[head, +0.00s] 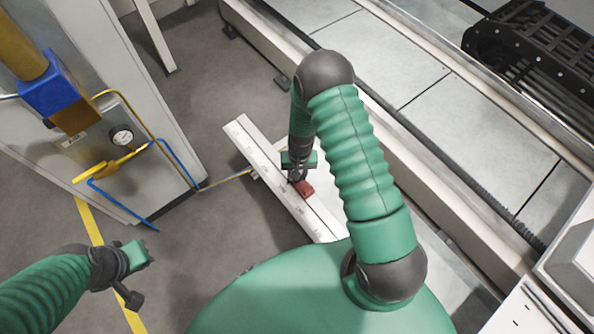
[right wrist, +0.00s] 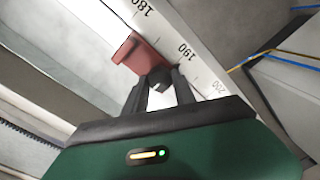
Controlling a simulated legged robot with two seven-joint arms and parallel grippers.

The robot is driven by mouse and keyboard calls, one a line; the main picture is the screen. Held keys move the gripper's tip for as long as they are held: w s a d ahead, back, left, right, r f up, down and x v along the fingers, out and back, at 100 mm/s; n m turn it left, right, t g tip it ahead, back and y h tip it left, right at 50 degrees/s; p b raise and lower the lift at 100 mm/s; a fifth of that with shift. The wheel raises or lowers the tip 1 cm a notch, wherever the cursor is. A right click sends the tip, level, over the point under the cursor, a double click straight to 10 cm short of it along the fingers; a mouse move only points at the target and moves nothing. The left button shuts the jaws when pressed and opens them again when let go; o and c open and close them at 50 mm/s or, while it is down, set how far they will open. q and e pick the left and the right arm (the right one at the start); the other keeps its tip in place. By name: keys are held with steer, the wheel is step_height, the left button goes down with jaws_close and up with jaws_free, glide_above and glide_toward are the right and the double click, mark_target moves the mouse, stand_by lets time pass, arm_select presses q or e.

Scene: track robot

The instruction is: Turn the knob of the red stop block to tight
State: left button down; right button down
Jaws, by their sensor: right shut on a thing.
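The red stop block (head: 306,188) sits on a white rail with a printed scale (head: 245,142). In the right wrist view the block (right wrist: 138,54) is beside the 180 and 190 marks. Its dark knob (right wrist: 159,76) faces my right gripper (right wrist: 158,84). The two dark fingers are closed on the knob, one on each side. The fingers hide part of the knob, and I cannot read its tight or loose state. In the head view my right gripper (head: 297,178) is at the block. My left gripper (head: 137,276) hangs far away at the lower left, over the floor.
A grey cabinet with a gauge (head: 121,137), a yellow lever (head: 112,164) and thin blue and yellow pipes stands at the left. A long pale machine bed (head: 400,110) runs along the right. Grey floor (head: 210,235) lies open between my left gripper and the rail.

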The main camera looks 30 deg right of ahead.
steer(key=m+p, duration=0.2)
steer(key=m, duration=0.2)
steer(key=shift+r+m, duration=0.15)
steer(key=shift+m, duration=0.15)
steer(key=m+p, duration=0.2)
steer(key=m, duration=0.2)
steer(key=shift+m+p, duration=0.3)
steer(key=m+p, duration=0.2)
steer(key=m, duration=0.2)
steer(key=shift+a+m+h, duration=0.1)
steer(key=shift+m+h, duration=0.2)
steer(key=shift+m+p, duration=0.6)
steer(key=shift+m, duration=1.4)
steer(key=c, duration=1)
jaws_free()
steer(key=shift+c, duration=0.2)
